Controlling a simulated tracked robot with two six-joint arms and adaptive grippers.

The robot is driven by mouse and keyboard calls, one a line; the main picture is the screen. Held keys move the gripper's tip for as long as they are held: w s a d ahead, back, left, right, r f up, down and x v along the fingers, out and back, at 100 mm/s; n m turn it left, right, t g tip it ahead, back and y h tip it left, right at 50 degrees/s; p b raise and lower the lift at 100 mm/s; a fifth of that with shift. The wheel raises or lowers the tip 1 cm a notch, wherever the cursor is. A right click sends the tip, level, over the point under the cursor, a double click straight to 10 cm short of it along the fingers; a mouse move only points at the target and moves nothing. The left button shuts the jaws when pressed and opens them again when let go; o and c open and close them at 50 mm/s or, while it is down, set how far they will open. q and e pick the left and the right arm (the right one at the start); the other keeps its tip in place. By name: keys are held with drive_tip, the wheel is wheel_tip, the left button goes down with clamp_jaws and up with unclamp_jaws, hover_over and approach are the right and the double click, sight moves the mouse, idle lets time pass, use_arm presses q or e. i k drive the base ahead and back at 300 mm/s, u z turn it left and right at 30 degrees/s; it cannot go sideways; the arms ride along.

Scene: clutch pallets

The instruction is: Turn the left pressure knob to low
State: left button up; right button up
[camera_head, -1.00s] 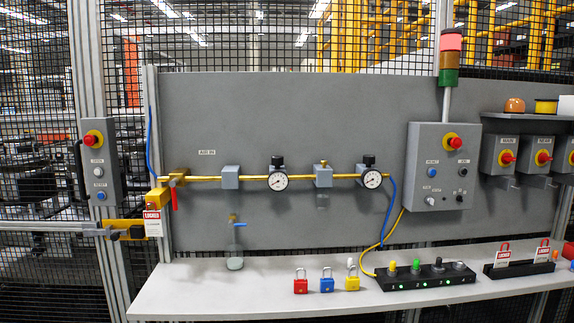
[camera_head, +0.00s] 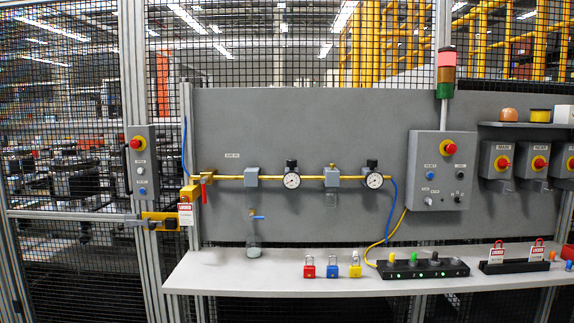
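The left pressure knob (camera_head: 291,163) is a small black knob on top of the left round white gauge (camera_head: 291,181), on the yellow pipe along the grey panel. A similar black knob (camera_head: 372,163) stands above the right gauge (camera_head: 374,180). The knobs' settings and the gauge needles are too small to read. Neither of my grippers is in view, and nothing touches the knobs.
A pale bench (camera_head: 220,278) runs below the panel. A grey control box (camera_head: 441,190) hangs at right. Mesh fencing stands behind and left.

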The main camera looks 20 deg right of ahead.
sight(291, 163)
drive_tip(key=u, duration=0.3)
drive_tip(key=i, duration=1.65)
drive_tip(key=z, duration=0.4)
